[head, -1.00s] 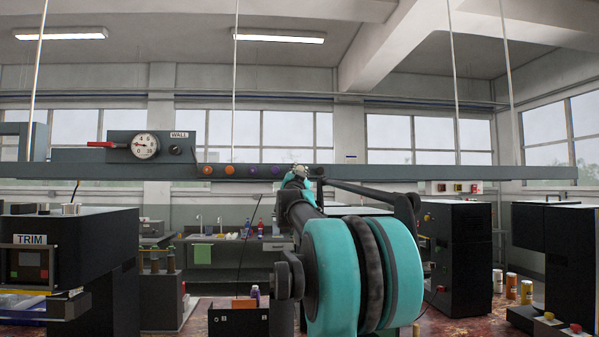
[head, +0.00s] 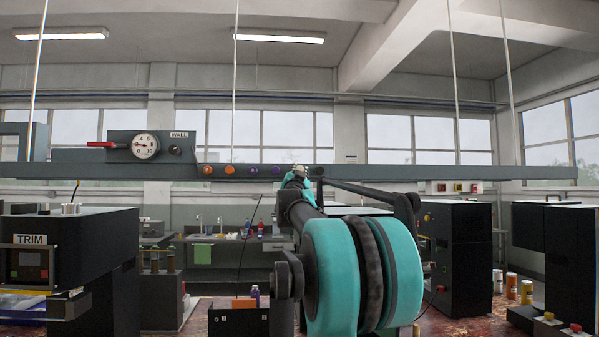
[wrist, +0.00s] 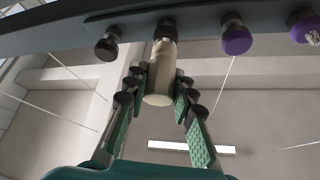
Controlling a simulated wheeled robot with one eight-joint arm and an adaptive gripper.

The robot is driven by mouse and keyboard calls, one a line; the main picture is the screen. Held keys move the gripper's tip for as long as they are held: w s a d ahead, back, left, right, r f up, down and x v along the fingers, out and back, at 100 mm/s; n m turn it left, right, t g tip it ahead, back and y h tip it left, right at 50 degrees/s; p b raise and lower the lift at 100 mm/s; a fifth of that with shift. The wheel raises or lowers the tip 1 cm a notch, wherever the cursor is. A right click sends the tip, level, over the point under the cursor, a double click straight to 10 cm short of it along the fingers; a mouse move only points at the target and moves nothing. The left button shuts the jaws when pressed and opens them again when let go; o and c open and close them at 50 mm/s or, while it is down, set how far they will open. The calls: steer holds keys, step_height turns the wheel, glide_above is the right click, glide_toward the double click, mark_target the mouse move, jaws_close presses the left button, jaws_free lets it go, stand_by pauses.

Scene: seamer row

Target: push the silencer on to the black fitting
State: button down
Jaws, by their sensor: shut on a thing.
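The silencer (wrist: 160,75) is a cream cylinder, seen from below in the wrist view. My gripper (wrist: 162,88) is shut on it, with green-padded fingers on both sides. The black fitting (wrist: 166,29) hangs from the grey rail at the silencer's far end. The two look in line and close together; I cannot tell how far the silencer is on it.
The grey rail (head: 430,171) crosses the head view. A dark fitting (wrist: 106,46) and a purple fitting (wrist: 236,39) flank the black one. A gauge (head: 145,146) and red lever (head: 103,145) sit on the rail's left. Black machines (head: 457,258) stand at right.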

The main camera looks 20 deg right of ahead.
steer(key=shift+w+d, duration=0.1)
steer(key=shift+w, duration=0.25)
steer(key=c, duration=1.2)
jaws_free()
steer(key=v, duration=1.2)
steer(key=shift+f, duration=0.1)
